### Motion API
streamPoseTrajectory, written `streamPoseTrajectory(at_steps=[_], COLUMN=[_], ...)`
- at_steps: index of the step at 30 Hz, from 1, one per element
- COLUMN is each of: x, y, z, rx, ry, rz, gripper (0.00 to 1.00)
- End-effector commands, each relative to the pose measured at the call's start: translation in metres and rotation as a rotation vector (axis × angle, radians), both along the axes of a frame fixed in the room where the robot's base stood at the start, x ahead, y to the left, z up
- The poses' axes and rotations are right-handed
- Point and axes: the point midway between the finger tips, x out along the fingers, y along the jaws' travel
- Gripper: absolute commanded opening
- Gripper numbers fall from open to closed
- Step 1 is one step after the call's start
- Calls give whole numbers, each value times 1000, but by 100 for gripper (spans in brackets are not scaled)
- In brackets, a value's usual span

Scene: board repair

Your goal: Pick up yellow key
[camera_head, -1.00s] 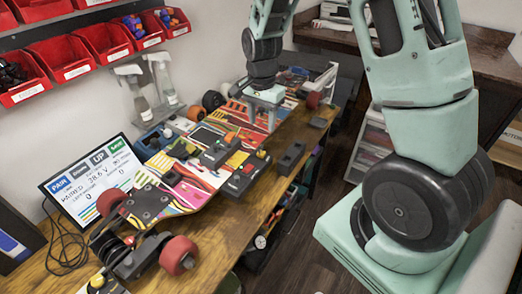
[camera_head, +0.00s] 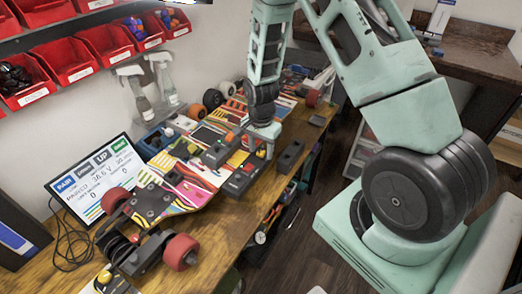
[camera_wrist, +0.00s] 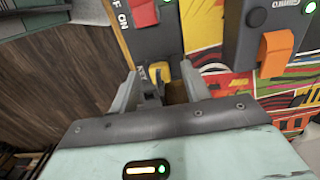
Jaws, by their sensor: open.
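The yellow key (camera_wrist: 184,70) shows in the wrist view as a small yellow piece at the end of a black box (camera_wrist: 158,32) with a red ON/OFF switch. My gripper (camera_wrist: 158,82) is open, with its fingers reaching down on either side of the box's key end. The yellow piece is close to the right finger, and whether they touch is unclear.
A second box with an orange switch (camera_wrist: 276,52) stands to the right in the wrist view. A colourful skateboard deck (camera_head: 160,203) lies on the wooden bench (camera_head: 228,235). A dark block (camera_head: 291,156) lies right of my gripper. Spray bottles (camera_head: 165,78) and a display (camera_head: 90,180) stand behind.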

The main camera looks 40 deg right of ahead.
Motion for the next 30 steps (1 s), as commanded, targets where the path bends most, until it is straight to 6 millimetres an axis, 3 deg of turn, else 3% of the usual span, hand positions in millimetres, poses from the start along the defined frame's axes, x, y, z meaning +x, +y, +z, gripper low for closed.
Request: streamPoseTrajectory(at_steps=[5,10,11,23,30], x=[0,0,0,1,2], y=[0,0,0,0,0], z=[0,0,0,5,31], rx=[0,0,0,-1,-1], ry=[0,0,0,-4,-6], rz=[0,0,0,0,1], gripper=[47,3,0,0,0])
